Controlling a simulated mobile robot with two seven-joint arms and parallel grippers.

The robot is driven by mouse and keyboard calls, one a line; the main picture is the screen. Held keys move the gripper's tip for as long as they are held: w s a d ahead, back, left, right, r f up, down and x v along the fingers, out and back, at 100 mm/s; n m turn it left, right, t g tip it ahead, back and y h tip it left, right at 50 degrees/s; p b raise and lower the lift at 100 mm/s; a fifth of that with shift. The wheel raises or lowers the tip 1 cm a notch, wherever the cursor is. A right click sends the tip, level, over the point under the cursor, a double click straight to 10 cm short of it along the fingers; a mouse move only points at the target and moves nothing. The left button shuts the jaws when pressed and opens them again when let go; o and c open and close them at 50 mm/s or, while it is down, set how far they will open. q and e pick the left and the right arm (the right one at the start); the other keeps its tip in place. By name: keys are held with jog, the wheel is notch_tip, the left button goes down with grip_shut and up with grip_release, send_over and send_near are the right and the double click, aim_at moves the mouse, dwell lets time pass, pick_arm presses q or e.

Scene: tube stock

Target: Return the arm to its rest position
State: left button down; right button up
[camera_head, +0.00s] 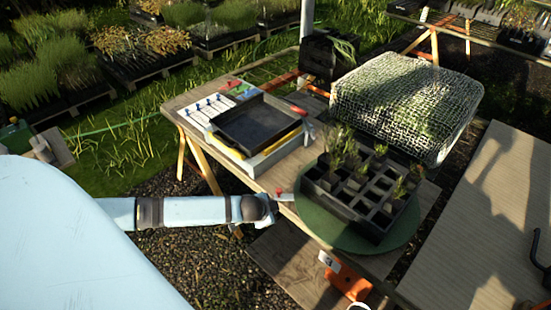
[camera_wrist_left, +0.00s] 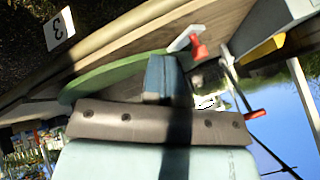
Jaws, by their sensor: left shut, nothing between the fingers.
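My left arm comes in from the left in the head view. Its gripper (camera_head: 266,209) is at the near edge of the wooden bench (camera_head: 185,103), left of the round green turntable (camera_head: 310,222). In the left wrist view the gripper's blue-grey fingers (camera_wrist_left: 166,78) are together, with nothing visible between them. They appear in front of the green disc (camera_wrist_left: 110,77) and the bench edge. A black cell tray (camera_head: 345,212) with several seedlings stands on the turntable. My right gripper is not in view.
A black shallow tray (camera_head: 255,124) lies on the bench behind the gripper. A small white piece with a red knob (camera_wrist_left: 197,48) is close to the fingers. A mesh-covered crate (camera_head: 405,100) stands at the back right. Gravel (camera_head: 195,262) shows below the arm.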

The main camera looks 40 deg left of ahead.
pick_arm(q)
jog(key=v, duration=0.3)
jog(key=shift+s+r, duration=0.15)
jog(key=shift+r, duration=0.05)
jog(key=s+d+r+n+t+h+p, duration=0.1)
jog(key=s+d+n+t+h+p, duration=0.1)
jog(key=s+d, duration=1.3)
jog(key=d+n+t+h, duration=0.1)
jog(key=d+n+h, duration=0.1)
jog(key=d, duration=0.1)
jog(key=shift+s+d+r+t, duration=0.25)
jog(key=shift+d+t, duration=0.05)
jog(key=shift+d, duration=0.05)
